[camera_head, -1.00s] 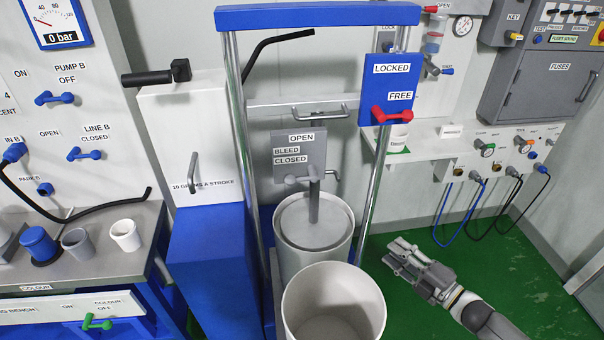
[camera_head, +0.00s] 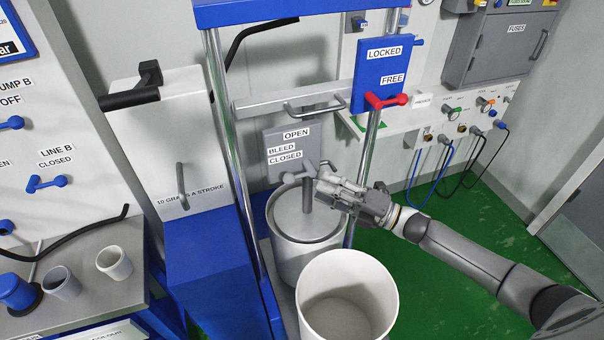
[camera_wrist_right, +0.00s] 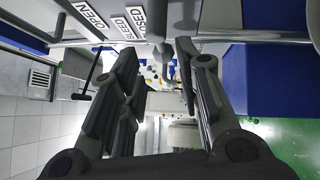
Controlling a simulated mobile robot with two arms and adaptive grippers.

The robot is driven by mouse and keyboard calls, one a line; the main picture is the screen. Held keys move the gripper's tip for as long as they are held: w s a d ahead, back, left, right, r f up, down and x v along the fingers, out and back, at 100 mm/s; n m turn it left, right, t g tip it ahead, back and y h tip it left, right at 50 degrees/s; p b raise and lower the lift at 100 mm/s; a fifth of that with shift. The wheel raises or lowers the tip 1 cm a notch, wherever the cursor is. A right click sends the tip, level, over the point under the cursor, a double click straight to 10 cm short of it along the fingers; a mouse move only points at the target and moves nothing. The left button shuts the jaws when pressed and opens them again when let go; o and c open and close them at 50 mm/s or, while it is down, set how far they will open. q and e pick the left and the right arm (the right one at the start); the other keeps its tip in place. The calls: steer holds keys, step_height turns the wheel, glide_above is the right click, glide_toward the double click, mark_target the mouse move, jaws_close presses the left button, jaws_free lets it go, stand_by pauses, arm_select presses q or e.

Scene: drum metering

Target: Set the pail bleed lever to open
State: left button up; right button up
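The bleed plate (camera_head: 280,142) is a grey panel labelled OPEN above, BLEED, and CLOSED below. My right gripper (camera_head: 322,184) is just right of the lever, above the pail (camera_head: 283,238) with the grey follower plate. In the right wrist view, the fingers are apart, with a grey rounded lever part (camera_wrist_right: 156,26) ahead between or just beyond the tips (camera_wrist_right: 157,55). Contact cannot be told. My left gripper is not in view.
Chrome posts (camera_head: 232,160) flank the bleed plate. A blue plate (camera_head: 382,72) with a red lever (camera_head: 386,101) is above right. A white pump box (camera_head: 165,150) stands left.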

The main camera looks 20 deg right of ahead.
mark_target(301, 176)
steer(key=p+x, duration=0.1)
steer(key=x, duration=0.2)
steer(key=shift+w+a+r, duration=0.2)
steer(key=shift+w+a, duration=0.05)
steer(key=shift+a, duration=0.05)
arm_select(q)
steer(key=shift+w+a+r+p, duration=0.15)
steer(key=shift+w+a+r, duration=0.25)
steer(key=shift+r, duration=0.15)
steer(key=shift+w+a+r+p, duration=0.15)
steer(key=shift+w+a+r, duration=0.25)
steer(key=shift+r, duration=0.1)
arm_select(e)
steer(key=x, duration=0.3)
steer(key=shift+a+f, duration=0.1)
steer(key=shift+f, duration=0.2)
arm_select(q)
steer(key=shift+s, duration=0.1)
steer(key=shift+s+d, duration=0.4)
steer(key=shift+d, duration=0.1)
arm_select(e)
jaws_close()
